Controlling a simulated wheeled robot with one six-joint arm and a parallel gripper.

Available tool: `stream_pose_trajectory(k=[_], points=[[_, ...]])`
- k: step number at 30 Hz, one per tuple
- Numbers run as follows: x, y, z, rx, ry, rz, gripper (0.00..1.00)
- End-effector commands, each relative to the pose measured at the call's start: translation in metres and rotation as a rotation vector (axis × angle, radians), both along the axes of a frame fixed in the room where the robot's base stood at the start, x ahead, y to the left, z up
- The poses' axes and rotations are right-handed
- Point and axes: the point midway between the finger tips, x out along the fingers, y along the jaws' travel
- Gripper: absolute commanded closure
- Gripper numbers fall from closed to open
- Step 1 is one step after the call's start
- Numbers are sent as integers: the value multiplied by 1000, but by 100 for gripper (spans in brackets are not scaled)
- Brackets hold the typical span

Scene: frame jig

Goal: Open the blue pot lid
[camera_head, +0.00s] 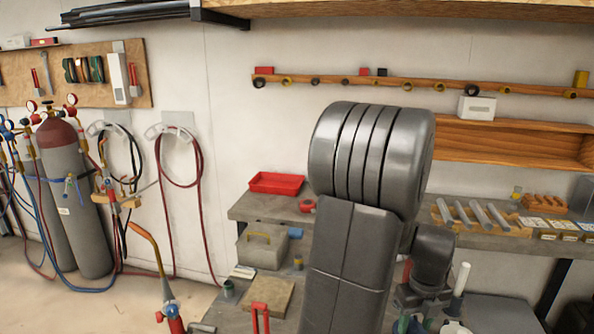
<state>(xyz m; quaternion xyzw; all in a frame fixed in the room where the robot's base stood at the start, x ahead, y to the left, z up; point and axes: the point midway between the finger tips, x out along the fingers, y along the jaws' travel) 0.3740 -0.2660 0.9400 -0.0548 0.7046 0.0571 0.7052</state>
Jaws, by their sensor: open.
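My arm's large grey links fill the middle of the view and hide part of the bench. My gripper (425,318) is at the bottom edge, below the dark wrist, partly cut off by the frame; it is open. A small white item with a dark blue part (455,327) shows at the bottom edge close to my gripper. It is too small and cut off to tell whether it is the blue pot or its lid. No other blue pot can be made out. Contact between my gripper and this item cannot be told.
A workbench (237,318) holds a grey toolbox (262,247), a wooden board (264,298) and a red-handled tool (260,318). A rear bench carries a red tray (276,183) and metal rods (478,214). Gas cylinders (92,225) stand at left; open floor lies before them.

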Motion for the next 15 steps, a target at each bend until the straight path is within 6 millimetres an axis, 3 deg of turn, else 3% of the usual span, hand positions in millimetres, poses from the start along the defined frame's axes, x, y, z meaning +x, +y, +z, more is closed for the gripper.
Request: stream_pose_trajectory(k=[1,15], points=[[2,-2,15,-6,-8,-1,55],[1,-2,100,-4,-4,-1,55]])
